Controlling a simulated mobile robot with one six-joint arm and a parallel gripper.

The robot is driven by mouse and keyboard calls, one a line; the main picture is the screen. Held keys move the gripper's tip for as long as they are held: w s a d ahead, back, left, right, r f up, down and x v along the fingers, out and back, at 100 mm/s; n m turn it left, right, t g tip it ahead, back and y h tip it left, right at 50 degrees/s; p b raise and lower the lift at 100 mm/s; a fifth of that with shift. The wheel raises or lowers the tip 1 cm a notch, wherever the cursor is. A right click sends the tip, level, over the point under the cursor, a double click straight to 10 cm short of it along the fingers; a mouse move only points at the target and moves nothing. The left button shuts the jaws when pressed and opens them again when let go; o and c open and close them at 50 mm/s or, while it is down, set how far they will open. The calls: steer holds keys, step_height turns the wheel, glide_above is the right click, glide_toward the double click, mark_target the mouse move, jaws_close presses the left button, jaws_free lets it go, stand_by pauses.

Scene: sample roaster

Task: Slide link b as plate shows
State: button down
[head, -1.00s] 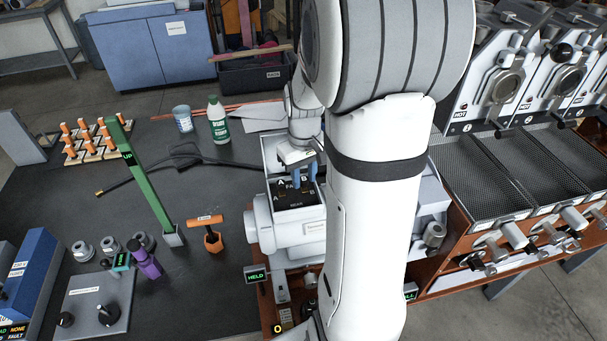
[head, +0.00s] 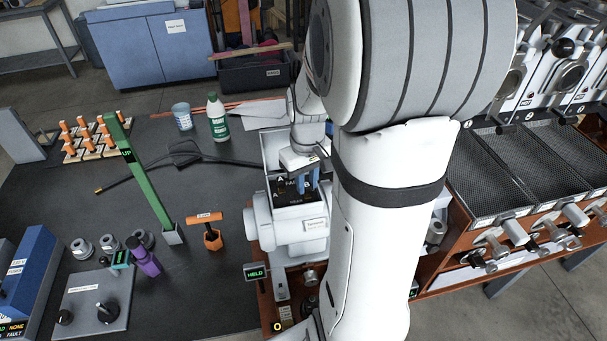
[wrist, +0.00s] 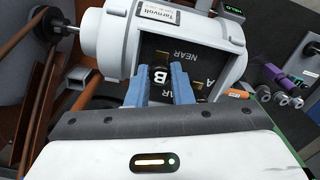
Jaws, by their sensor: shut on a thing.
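My gripper (head: 308,183) reaches down into the open terminal box (head: 258,198) on the white motor. Its blue fingers are shut on link b (wrist: 158,74), a small dark piece beside a white letter B in the wrist view. The fingers hide most of it. The black board (wrist: 190,44) in the box carries the words NEAR and FAR and the letters A and B. A brass-coloured part (wrist: 203,94) shows by the letter A, right of the fingers. I cannot make out any plate's instruction.
A HELD display (head: 256,273) stands in front of the motor. A green-labelled bottle (head: 217,120) stands behind. My arm hides the box's right side.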

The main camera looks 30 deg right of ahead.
mark_target(307, 186)
steer(key=shift+s, duration=0.1)
steer(key=c, duration=1.3)
jaws_free()
steer(key=shift+o, duration=0.2)
steer(key=shift+r, duration=0.1)
step_height(307, 186, up, 8)
steer(key=shift+f+b, duration=0.2)
steer(key=shift+b, duration=0.15)
steer(key=s+a+r+t, duration=0.1)
steer(key=s+a+t, duration=0.2)
steer(key=s+a, duration=0.7)
steer(key=shift+a+r, duration=0.15)
steer(key=shift+a, duration=0.75)
